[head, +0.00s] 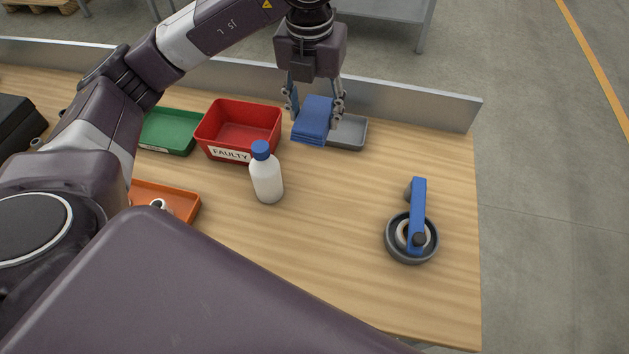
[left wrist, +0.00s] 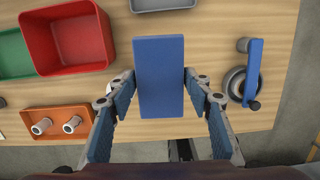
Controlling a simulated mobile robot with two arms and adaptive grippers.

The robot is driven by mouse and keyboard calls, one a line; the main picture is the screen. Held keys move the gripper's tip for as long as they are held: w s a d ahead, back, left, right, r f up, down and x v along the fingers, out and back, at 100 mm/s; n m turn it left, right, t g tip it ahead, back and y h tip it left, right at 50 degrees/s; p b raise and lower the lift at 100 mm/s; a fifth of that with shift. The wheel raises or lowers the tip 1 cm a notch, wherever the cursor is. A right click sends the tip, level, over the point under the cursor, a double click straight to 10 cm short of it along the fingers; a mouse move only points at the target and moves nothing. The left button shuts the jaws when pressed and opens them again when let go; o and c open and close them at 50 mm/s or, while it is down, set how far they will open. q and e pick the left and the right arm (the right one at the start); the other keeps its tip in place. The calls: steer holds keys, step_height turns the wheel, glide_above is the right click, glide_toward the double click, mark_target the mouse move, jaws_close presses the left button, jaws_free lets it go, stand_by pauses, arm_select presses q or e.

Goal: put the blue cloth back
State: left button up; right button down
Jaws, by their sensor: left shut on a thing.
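The blue cloth (head: 313,119) is a folded, flat block held between the fingers of my left gripper (head: 316,104). In the head view it hangs beside the red bin and in front of the left part of a grey tray. In the left wrist view the blue cloth (left wrist: 160,76) sits between the two fingertips of my left gripper (left wrist: 160,88), which is shut on it. The grey tray (head: 350,133) looks empty where it shows; the cloth and gripper hide its left part. Its edge also shows at the top of the left wrist view (left wrist: 163,5). My right gripper is not in view.
A red bin labelled FAULTY (head: 214,143) stands left of the cloth, with a green tray (head: 169,131) beyond. A white bottle (head: 267,179) stands in front. An orange tray (head: 176,200) lies left; a tape dispenser (head: 416,212) sits right. A metal ledge (head: 420,103) runs along the back.

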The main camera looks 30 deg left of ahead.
arm_select(q)
steer(key=shift+f, duration=0.1)
glide_above(314, 181)
step_height(314, 181, down, 8)
steer(key=shift+n, duration=0.3)
steer(key=f, duration=0.6)
steer(key=shift+s+d+f, duration=0.1)
steer(key=shift+s+f, duration=0.15)
step_height(314, 181, down, 5)
steer(key=shift+f+p, duration=0.1)
steer(key=shift+p, duration=0.6)
steer(key=shift+f, duration=0.2)
steer(key=o, duration=1.2)
